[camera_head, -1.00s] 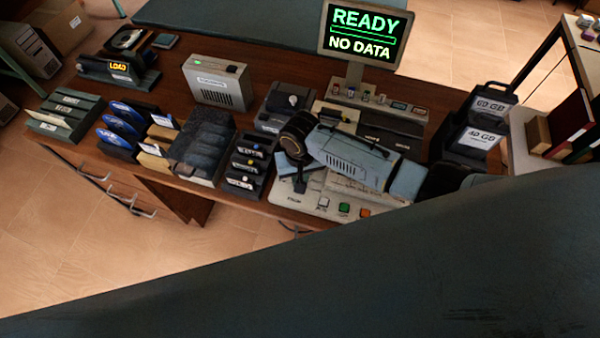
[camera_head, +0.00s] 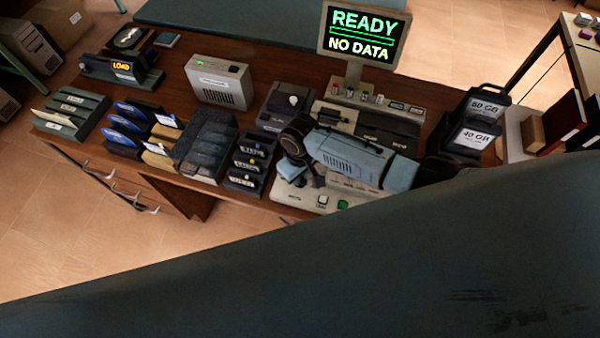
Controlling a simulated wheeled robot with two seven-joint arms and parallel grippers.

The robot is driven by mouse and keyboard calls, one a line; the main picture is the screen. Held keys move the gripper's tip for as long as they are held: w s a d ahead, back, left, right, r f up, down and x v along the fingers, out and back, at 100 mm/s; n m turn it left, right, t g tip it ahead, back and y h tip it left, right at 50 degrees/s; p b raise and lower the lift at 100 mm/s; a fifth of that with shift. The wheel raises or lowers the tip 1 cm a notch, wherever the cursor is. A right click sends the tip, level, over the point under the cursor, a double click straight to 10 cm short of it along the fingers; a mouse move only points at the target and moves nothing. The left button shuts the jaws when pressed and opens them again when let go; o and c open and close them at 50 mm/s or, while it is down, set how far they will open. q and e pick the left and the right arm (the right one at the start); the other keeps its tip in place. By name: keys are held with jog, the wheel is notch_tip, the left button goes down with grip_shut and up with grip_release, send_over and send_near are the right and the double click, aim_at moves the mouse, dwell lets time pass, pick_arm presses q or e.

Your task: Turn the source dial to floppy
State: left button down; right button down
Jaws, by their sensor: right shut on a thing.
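The beige console (camera_head: 292,197) stands at the front right of the desk, with a white button (camera_head: 322,200) and a green button (camera_head: 342,204) on its front. My right gripper (camera_head: 304,181) reaches down to the console's left part, its arm coming in from the right. It is shut at the panel, on what looks like the source dial. The dial and its labels are hidden by the gripper and wrist. The screen (camera_head: 362,34) above the console reads READY and NO DATA. My left gripper is not in view.
Left of the console stand a slotted dark rack (camera_head: 250,164), a black foam-like tray (camera_head: 205,148) and blue disks (camera_head: 126,124). Drive cases (camera_head: 474,122) stand to the right. A large dark surface covers the lower right of the view.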

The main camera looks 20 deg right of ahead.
jog(key=c, duration=1.4)
grip_release()
jog(key=shift+c, duration=0.2)
notch_tip(320, 180, up, 13)
jog(key=p, duration=0.1)
jog(key=shift+r, duration=0.2)
jog(key=shift+s, duration=0.1)
